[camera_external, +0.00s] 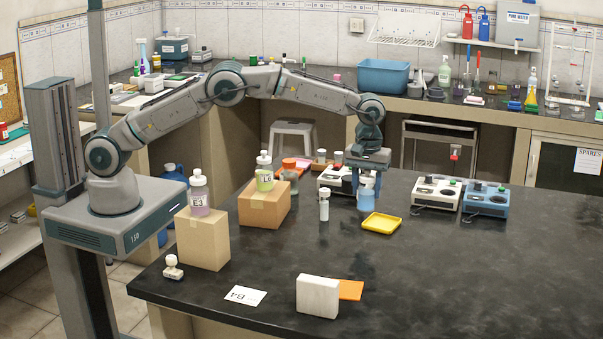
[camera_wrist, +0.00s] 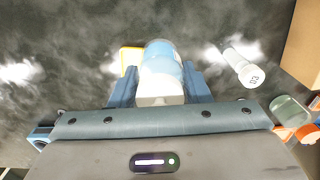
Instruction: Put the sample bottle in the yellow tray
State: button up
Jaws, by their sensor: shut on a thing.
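My gripper (camera_external: 367,176) points down over the black bench and is shut on a blue bottle (camera_external: 366,198) with a pale cap. In the wrist view the bottle (camera_wrist: 161,62) stands between the two blue fingers (camera_wrist: 160,90). No label naming it is readable. The shallow yellow tray (camera_external: 381,223) lies on the bench just in front and to the right of the bottle, and looks empty. In the wrist view the tray (camera_wrist: 128,60) is mostly hidden behind the bottle. Whether the bottle touches the bench is hard to tell.
A white-capped vial (camera_external: 324,204) stands left of the bottle. Cardboard boxes (camera_external: 203,238) carrying bottles (camera_external: 199,192) stand further left. Hotplate-like devices (camera_external: 436,193) are at the right. The right bench is clear.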

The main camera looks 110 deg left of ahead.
aim_at(370, 203)
jog(key=shift+w+a+f+p, duration=0.15)
jog(key=shift+a+f, duration=0.2)
jog(key=shift+a, duration=0.25)
jog(key=shift+w+a+f+p, duration=0.15)
jog(key=shift+a+f, duration=0.2)
jog(key=shift+a, duration=0.25)
jog(key=shift+f+p, duration=0.65)
jog(key=shift+f, duration=1.35)
jog(key=shift+f, duration=0.1)
jog(key=o, duration=1.1)
